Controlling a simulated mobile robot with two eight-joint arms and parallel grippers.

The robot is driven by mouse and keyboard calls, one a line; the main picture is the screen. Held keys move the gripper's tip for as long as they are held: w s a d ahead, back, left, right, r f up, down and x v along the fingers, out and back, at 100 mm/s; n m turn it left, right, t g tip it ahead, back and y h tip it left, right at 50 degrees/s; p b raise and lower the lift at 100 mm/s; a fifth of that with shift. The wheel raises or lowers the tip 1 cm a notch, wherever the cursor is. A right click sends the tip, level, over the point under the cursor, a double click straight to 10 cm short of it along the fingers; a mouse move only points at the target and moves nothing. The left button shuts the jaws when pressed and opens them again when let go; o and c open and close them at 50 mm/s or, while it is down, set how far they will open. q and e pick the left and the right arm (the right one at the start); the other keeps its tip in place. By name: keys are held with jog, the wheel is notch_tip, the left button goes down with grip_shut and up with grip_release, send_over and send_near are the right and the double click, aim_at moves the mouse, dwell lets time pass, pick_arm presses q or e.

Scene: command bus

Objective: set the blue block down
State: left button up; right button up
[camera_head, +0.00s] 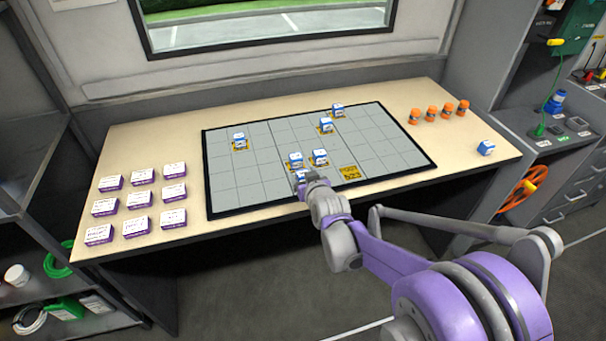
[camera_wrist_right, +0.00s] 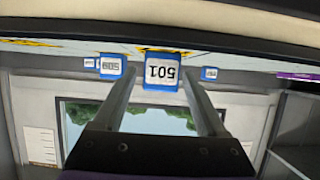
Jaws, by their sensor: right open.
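A blue block with a white face marked 501 (camera_wrist_right: 161,73) is between the fingertips of my right gripper (camera_wrist_right: 160,85), whose fingers stand open on either side of it. In the head view this block (camera_head: 299,175) is partly hidden by my right gripper (camera_head: 305,178) at the front edge of the grey gridded board (camera_head: 230,185). It appears to rest on the board; the exact cell under it is hidden. Two similar blocks stand just behind it, one on the left (camera_head: 295,160) and one on the right (camera_head: 319,157). My left gripper is not in view.
More blue blocks stand on the board at left (camera_head: 239,141) and at the back (camera_head: 326,125). A lone blue block (camera_head: 486,148) is at the table's right end. Orange cylinders (camera_head: 431,112) stand at the back right, white-and-purple blocks (camera_head: 139,200) at left. Many board cells are bare.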

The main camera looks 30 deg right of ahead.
jog(key=shift+r, duration=0.15)
jog(key=shift+s+r, duration=0.15)
jog(key=shift+s, duration=0.05)
jog(key=p+v, duration=0.3)
jog(key=v, duration=0.9)
jog(key=s+a+f+n+g+y, duration=0.1)
jog(key=s+a+f+g, duration=0.1)
jog(key=s+a, duration=0.2)
jog(key=s+a+f+n+g+y, duration=0.1)
jog(key=s+a+f+g, duration=0.2)
jog(key=s, duration=0.6)
jog(key=s+a+f+g+y, duration=0.1)
jog(key=s+a+f+g, duration=0.2)
jog(key=s+a, duration=0.2)
jog(key=shift+s+a+f+n, duration=0.25)
jog(key=shift+s+n, duration=0.15)
jog(key=shift+s, duration=0.5)
